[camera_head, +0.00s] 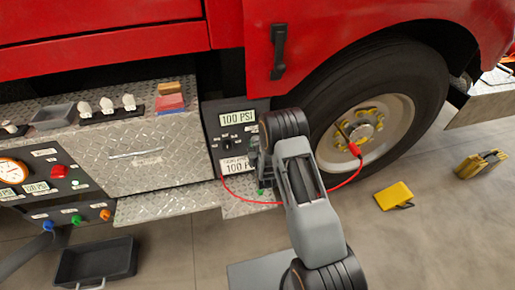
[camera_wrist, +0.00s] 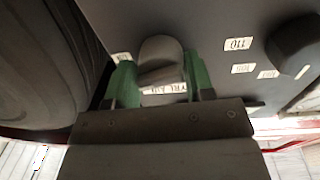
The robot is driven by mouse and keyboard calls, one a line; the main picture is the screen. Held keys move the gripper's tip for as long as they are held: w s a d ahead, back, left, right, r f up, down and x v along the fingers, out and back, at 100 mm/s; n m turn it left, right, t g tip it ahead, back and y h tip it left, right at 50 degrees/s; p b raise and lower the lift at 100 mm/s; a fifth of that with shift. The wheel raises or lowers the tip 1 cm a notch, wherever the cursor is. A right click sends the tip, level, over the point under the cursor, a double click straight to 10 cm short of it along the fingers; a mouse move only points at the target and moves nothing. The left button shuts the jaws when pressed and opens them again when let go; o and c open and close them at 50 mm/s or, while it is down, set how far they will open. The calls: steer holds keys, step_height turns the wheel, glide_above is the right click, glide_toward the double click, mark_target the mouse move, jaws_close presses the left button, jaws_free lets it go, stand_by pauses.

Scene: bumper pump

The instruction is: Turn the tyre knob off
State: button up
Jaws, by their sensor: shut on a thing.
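The tyre knob (camera_wrist: 160,55) is a grey rounded knob on the dark panel, seen close up in the wrist view. A white label, partly covered and upside down, shows just below it. My gripper (camera_wrist: 158,80) has its green fingers on either side of the knob and is shut on it. In the head view my gripper (camera_head: 262,172) is at the right side of the panel (camera_head: 212,128) beside the wheel, and it and my arm hide the knob. The panel carries an upper "100 PSI" display (camera_head: 237,118) and a lower, partly hidden one (camera_head: 235,166).
A second dark knob (camera_wrist: 297,45) sits beside it on the panel. A red hose (camera_head: 240,199) runs low from the panel to the red connector (camera_head: 354,149) at the truck wheel (camera_head: 395,100). Yellow chocks (camera_head: 394,195) and a black tray (camera_head: 95,260) lie on the floor.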

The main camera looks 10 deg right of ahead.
steer(key=n+b, duration=0.4)
steer(key=shift+a+f, duration=0.15)
steer(key=shift+f, duration=0.1)
steer(key=n+b, duration=0.4)
steer(key=shift+f+n+y+b, duration=0.1)
steer(key=shift+n+y+b, duration=0.2)
steer(key=shift+n+b, duration=0.1)
steer(key=n+b, duration=0.3)
steer(key=shift+n+t, duration=0.3)
steer(key=shift+n+y+b, duration=0.3)
steer(key=shift+n+b, duration=1.4)
steer(key=shift+n, duration=0.1)
steer(key=o, duration=0.8)
steer(key=shift+s, duration=0.1)
